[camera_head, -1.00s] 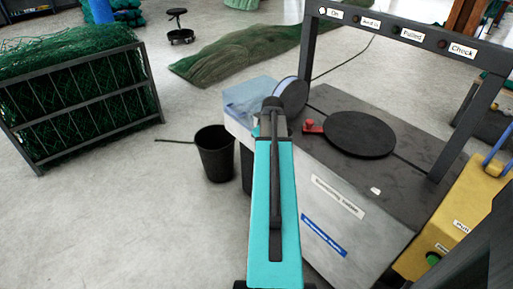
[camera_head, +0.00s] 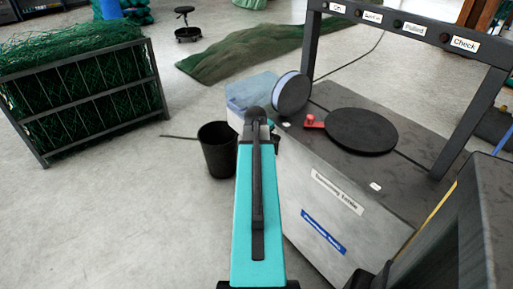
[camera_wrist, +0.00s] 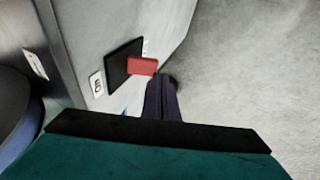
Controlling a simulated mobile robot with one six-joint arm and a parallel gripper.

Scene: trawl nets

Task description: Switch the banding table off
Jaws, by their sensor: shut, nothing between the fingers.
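The banding table (camera_head: 395,185) has a dark top, pale grey sides and a dark frame bearing labelled lamps. In the wrist view, a red switch handle (camera_wrist: 142,66) sticks out from a black plate (camera_wrist: 120,64) on the table's grey side. A small white label (camera_wrist: 97,84) sits beside the plate. My gripper (camera_wrist: 162,82) is shut and empty, its dark fingertips close beside the red handle's lower right end. I cannot tell whether they touch. The head view hides this switch behind my arm and the table's end.
A black disc (camera_head: 361,131) and a small red part (camera_head: 314,121) are on the table top. A black bin (camera_head: 217,150) stands left of my arm. A net-filled rack (camera_head: 85,95) is farther left, with a green net heap (camera_head: 240,52) behind. Open floor lies between.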

